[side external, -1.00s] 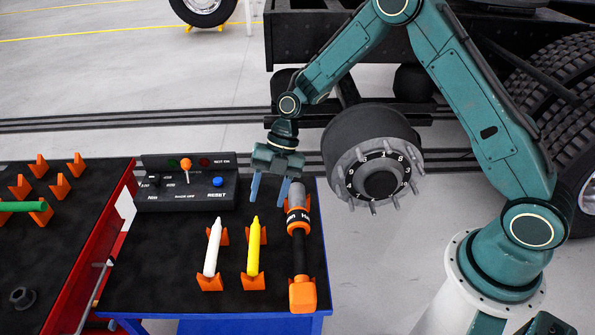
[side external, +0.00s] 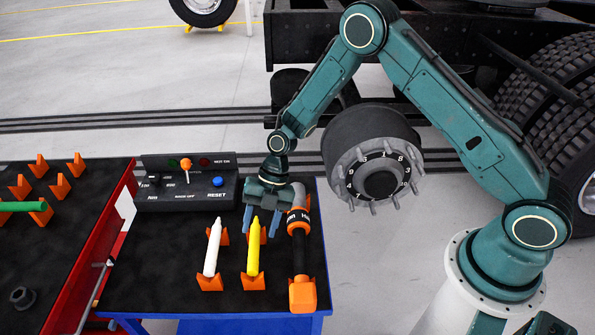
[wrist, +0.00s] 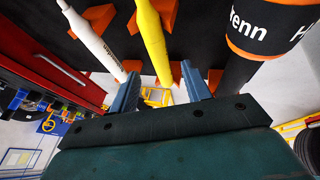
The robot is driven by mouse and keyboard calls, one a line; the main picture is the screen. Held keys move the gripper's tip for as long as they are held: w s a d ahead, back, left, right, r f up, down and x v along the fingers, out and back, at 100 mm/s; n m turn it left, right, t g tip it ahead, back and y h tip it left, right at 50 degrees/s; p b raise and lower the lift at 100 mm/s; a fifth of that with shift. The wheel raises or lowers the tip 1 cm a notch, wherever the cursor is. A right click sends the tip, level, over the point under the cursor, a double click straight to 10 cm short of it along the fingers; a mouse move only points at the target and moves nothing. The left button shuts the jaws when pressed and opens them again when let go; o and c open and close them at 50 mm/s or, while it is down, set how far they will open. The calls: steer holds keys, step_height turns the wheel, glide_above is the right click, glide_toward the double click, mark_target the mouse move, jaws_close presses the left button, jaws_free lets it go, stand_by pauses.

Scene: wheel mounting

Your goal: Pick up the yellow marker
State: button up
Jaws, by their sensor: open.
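The yellow marker (side external: 253,250) rests on orange holders on the black table top, between the white marker and the orange-and-black tool. My gripper (side external: 258,228) is open, fingers pointing down, near the marker's far tip in the side view. In the wrist view, the yellow marker (wrist: 152,38) runs up from between my two blue fingers (wrist: 160,88). Nothing is held. The exact height of the fingers over the marker cannot be told.
The orange-and-black tool (side external: 299,245) lies close on the right. A control box (side external: 185,185) is behind to the left. A wheel hub with studs (side external: 375,175) is to the right.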

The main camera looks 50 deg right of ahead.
mark_target(255, 243)
steer(key=shift+x, duration=2.15)
jaws_close()
steer(key=shift+r, duration=0.15)
step_height(255, 243, up, 20)
steer(key=c, duration=0.8)
jaws_free()
steer(key=shift+c, duration=0.2)
jaws_close()
